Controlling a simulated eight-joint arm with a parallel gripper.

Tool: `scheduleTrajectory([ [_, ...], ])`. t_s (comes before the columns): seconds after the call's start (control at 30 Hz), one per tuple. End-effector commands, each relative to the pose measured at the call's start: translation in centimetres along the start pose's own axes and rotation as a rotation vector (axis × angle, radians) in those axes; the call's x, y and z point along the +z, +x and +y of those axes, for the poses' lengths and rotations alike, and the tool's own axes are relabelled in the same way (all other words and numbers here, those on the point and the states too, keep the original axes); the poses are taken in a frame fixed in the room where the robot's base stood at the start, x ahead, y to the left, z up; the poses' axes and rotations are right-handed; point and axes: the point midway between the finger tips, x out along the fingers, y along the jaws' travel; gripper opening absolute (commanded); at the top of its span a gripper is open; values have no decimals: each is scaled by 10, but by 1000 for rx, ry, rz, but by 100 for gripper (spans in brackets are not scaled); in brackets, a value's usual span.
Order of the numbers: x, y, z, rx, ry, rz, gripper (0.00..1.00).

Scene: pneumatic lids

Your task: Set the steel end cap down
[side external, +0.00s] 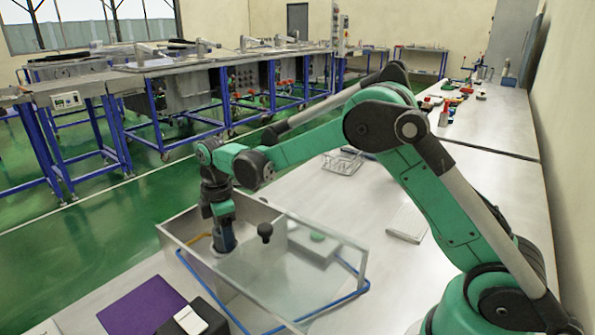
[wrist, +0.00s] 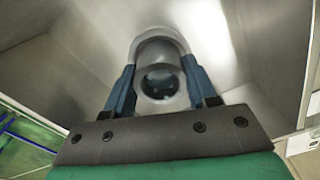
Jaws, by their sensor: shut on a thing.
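The steel end cap (wrist: 160,75) is a round, hollow grey metal piece, seen from above in the wrist view. My gripper (wrist: 158,92) has its two blue fingers shut on opposite sides of it. In the side view my gripper (side external: 224,243) points down inside the left part of a grey open box (side external: 181,228). The cap is mostly hidden there by the fingers and the box wall. I cannot tell whether the cap touches the box floor.
A clear panel (side external: 262,272) and a black knob (side external: 265,231) are close right of my gripper. A blue tube (side external: 357,285) runs around the box. A purple mat (side external: 143,306) lies at front left.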

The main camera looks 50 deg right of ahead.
Motion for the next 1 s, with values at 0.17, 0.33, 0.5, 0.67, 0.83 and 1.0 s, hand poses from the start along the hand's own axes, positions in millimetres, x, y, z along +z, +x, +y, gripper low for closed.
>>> scheduleTrajectory([
  [0.17,0,3,0,0,0,0,0],
  [0.33,0,3,0,0,0,0,82],
  [0.5,0,3,0,0,0,0,82],
  [0.67,0,-3,0,0,0,0,82],
  [0.83,0,-32,0,0,0,0,82],
  [1.0,0,-70,0,0,0,0,82],
])
